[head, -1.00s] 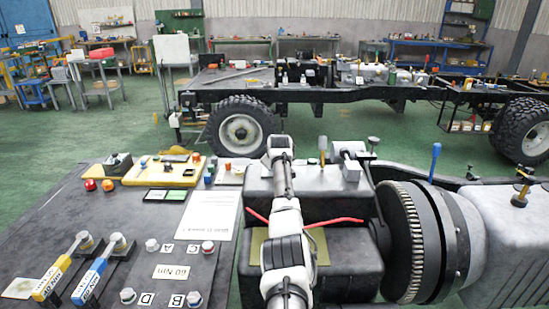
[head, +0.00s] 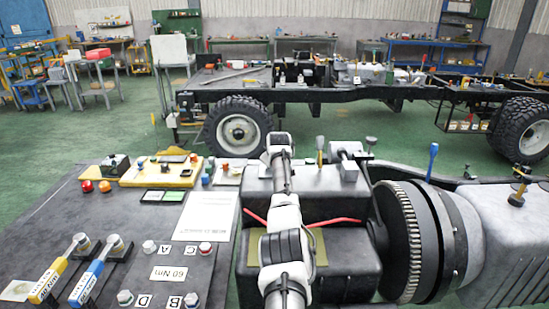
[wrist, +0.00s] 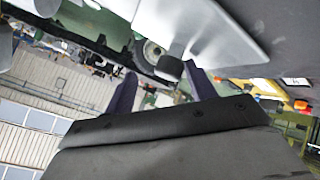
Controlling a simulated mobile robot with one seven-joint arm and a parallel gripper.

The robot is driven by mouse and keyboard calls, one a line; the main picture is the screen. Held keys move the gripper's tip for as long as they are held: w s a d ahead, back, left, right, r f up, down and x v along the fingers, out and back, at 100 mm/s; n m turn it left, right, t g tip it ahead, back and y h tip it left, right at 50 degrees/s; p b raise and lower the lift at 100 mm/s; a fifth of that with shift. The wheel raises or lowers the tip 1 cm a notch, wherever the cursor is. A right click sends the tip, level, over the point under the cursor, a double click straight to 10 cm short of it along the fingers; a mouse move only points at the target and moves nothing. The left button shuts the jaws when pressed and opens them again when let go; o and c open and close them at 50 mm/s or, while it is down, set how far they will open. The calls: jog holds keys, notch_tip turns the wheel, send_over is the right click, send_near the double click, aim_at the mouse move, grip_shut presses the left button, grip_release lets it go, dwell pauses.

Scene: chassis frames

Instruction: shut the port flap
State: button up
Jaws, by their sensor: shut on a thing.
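My gripper (wrist: 160,72) shows in the wrist view as two dark fingers, apart, with a small dark block (wrist: 168,68) between their tips. I take them as shut on this block, though the contact is not clear. The block sits at the lower edge of a smooth light-grey panel (wrist: 215,38), which may be the port flap; I cannot tell for sure, nor how far open it stands. In the head view my arm reaches forward past the dark engine housing, and my fingers are hidden there. No flap can be made out in that view.
A dark bench (head: 60,215) with torque wrenches (head: 50,278) and bolts stands at the left. A ribbed flywheel (head: 405,240) and a grey casing (head: 505,240) lie right of my arm. Behind is a truck chassis (head: 350,92) on wheels. Green floor (head: 60,150) is free between.

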jog(key=shift+r, duration=0.15)
jog(key=shift+b+v, duration=0.7)
jog(key=shift+v, duration=0.8)
jog(key=b+v, duration=0.3)
jog(key=v, duration=0.7)
jog(key=shift+s, duration=0.35)
